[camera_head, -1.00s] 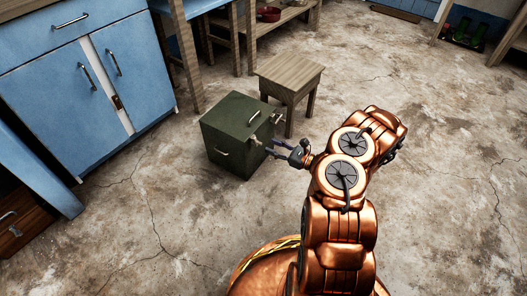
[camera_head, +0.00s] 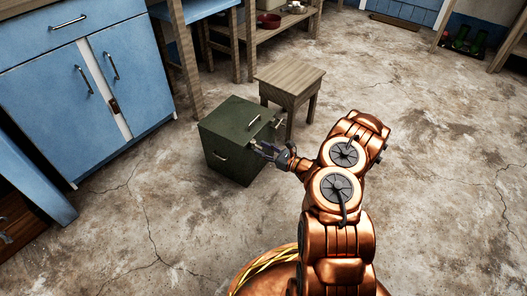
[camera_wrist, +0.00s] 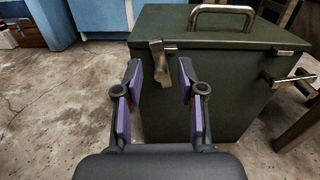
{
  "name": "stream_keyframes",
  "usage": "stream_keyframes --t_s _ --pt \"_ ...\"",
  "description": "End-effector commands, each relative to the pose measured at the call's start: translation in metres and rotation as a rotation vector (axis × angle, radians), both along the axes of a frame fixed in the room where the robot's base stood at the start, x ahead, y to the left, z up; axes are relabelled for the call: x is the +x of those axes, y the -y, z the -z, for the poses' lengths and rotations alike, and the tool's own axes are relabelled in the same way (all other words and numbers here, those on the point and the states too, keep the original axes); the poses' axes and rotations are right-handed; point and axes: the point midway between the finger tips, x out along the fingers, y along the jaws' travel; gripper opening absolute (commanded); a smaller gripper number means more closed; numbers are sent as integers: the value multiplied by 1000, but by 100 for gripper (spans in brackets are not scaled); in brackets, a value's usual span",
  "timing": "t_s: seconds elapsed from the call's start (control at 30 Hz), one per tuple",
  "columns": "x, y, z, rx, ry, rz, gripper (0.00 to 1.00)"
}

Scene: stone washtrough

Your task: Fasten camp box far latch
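The camp box (camera_head: 235,115) is a dark green box with its lid down, standing on the floor; it fills much of the wrist view (camera_wrist: 215,100). A metal latch (camera_wrist: 160,62) hangs at the left of the lid edge in the wrist view. A second metal fitting (camera_wrist: 290,78) juts out at the right, below a small lid plate (camera_wrist: 286,53); it looks swung out from the box. My gripper (camera_head: 260,152) is at the box's right-hand face in the head view. In the wrist view my gripper (camera_wrist: 160,78) is open and empty, its fingertips either side of the left latch, contact unclear.
A wooden stool (camera_head: 290,80) stands close behind the box. Blue cabinets (camera_head: 85,80) are at the left, and a wooden shelf unit with a red bowl (camera_head: 269,20) is behind. The floor to the right and in front is clear.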

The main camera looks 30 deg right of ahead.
Motion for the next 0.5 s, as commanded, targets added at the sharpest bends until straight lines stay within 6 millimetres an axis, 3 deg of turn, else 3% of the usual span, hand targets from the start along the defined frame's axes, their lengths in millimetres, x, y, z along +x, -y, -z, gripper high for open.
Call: stream_keyframes --t_s 0.23,0.5 --pt "1 0 0 0 0 0 39" --pt "1 0 0 -1 1 0 11"
